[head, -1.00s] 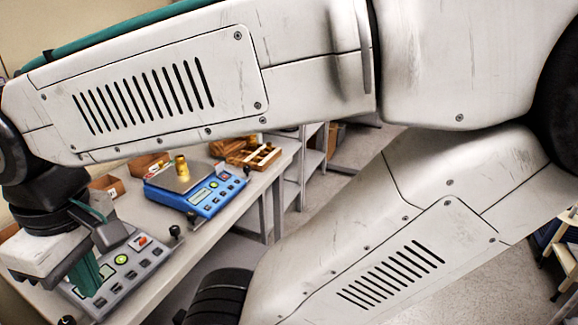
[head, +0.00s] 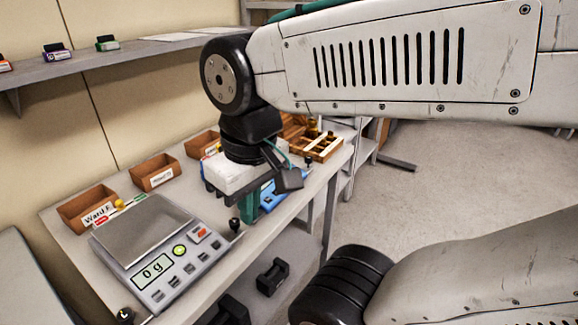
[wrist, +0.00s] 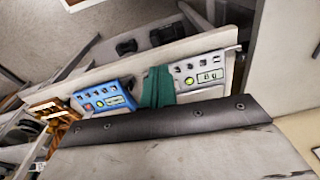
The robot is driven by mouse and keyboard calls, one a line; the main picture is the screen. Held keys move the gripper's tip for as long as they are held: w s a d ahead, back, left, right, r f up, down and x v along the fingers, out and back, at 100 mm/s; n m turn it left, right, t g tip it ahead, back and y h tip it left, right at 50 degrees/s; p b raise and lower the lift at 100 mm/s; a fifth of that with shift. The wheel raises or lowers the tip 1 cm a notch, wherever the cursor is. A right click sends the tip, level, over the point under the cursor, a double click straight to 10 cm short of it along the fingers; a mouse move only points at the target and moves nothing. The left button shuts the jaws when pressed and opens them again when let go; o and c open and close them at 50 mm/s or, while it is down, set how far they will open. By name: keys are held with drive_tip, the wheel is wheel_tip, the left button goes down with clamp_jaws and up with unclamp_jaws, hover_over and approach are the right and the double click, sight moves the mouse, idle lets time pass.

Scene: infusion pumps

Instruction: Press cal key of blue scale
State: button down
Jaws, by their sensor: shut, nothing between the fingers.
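The blue scale (head: 270,196) stands on the bench, mostly hidden behind my gripper in the head view. In the wrist view the blue scale (wrist: 104,98) shows its front panel with a row of keys and a green-lit display. The key labels are too small to read, so I cannot tell which is the cal key. My gripper (head: 249,214) has green fingers pointing down, shut and empty, in front of the blue scale and to the right of the grey scale. In the wrist view my gripper (wrist: 161,72) appears between the two scales. I cannot tell its height above the bench.
A grey scale (head: 143,234) reading 0 g stands at the near left of the bench (head: 75,236). Small brown bins (head: 154,174) line the wall side. A wooden rack (head: 318,147) sits at the far end. A wall shelf (head: 130,51) hangs above.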

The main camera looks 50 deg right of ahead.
drive_tip(key=w+d+f+m+t+y, duration=0.1)
drive_tip(key=w+d+m+t+y, duration=0.1)
drive_tip(key=w+d+m, duration=0.45)
drive_tip(key=w+d+f+m+t+y, duration=0.15)
drive_tip(key=w+m, duration=0.25)
drive_tip(key=m, duration=0.6)
drive_tip(key=w+d+m+t+y, duration=0.1)
drive_tip(key=w+d+m+y, duration=0.2)
drive_tip(key=w+m, duration=0.4)
drive_tip(key=d+f+m+t+h, duration=0.2)
drive_tip(key=d+m+t, duration=0.1)
drive_tip(key=d+m, duration=0.6)
drive_tip(key=d+f+m+t+h, duration=0.2)
drive_tip(key=d+m+t, duration=0.1)
drive_tip(key=d+m, duration=0.7)
drive_tip(key=d, duration=0.4)
drive_tip(key=shift+s+d+f, duration=0.2)
drive_tip(key=shift+s+d, duration=0.15)
drive_tip(key=shift+d, duration=0.05)
drive_tip(key=shift+f+h, duration=0.1)
drive_tip(key=shift+h, duration=0.15)
drive_tip(key=shift+w+a+f, duration=0.1)
drive_tip(key=shift+w+f, duration=0.3)
drive_tip(key=shift+f, duration=1)
drive_tip(key=shift+w+f, duration=0.35)
drive_tip(key=shift+f, duration=1)
drive_tip(key=shift+w+a+f, duration=0.1)
drive_tip(key=shift+w+f, duration=0.3)
drive_tip(key=shift+f, duration=1)
drive_tip(key=shift+f, duration=0.1)
